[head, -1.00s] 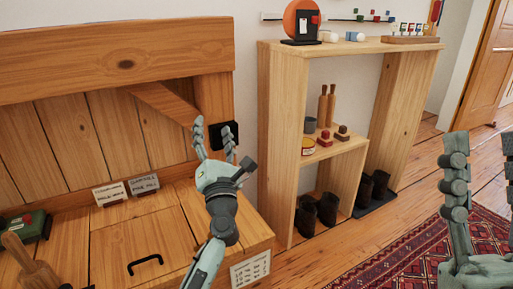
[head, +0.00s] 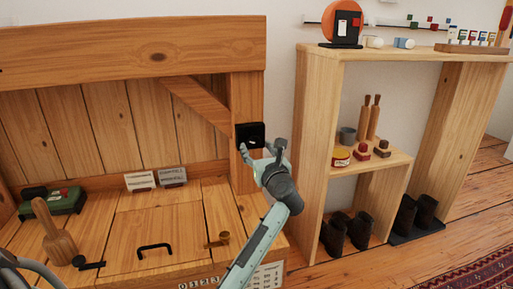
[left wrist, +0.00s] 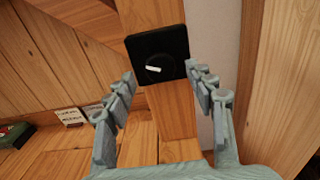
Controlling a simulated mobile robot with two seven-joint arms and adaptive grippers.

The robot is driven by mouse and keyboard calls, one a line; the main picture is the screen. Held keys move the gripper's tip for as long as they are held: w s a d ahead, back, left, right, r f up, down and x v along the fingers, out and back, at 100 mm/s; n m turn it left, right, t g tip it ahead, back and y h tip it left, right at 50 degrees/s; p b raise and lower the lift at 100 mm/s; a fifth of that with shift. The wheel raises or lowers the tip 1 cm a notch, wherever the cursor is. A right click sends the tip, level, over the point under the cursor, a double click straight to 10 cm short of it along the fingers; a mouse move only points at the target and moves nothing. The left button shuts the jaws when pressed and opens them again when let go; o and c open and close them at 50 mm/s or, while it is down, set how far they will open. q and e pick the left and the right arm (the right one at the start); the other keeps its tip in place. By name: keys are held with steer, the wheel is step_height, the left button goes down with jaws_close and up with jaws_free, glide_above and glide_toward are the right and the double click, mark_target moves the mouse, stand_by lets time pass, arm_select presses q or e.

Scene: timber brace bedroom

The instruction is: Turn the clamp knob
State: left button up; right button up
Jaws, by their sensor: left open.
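The clamp knob (left wrist: 153,69) is a small round dial with a white pointer on a black square plate (left wrist: 172,47). The plate is fixed to an upright timber post (left wrist: 178,118). In the head view the black plate (head: 243,131) shows just beyond my left gripper (head: 260,153), which partly covers its lower part. In the left wrist view my left gripper (left wrist: 160,73) is open and empty. Its fingers point at the plate, one on each side, with the knob between them. I cannot tell whether they touch the plate. My right gripper is not in view.
A wooden chest top (head: 120,228) with a black handle (head: 155,249) and a small brass latch (head: 217,241) lies below. Two label cards (head: 141,181) stand at its back. A wooden shelf unit (head: 311,150) with boots stands to the right. A diagonal brace (head: 196,103) meets the post.

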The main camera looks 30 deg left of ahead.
mark_target(253, 141)
arm_select(q)
steer(key=shift+x, duration=1.4)
steer(key=c, duration=1.2)
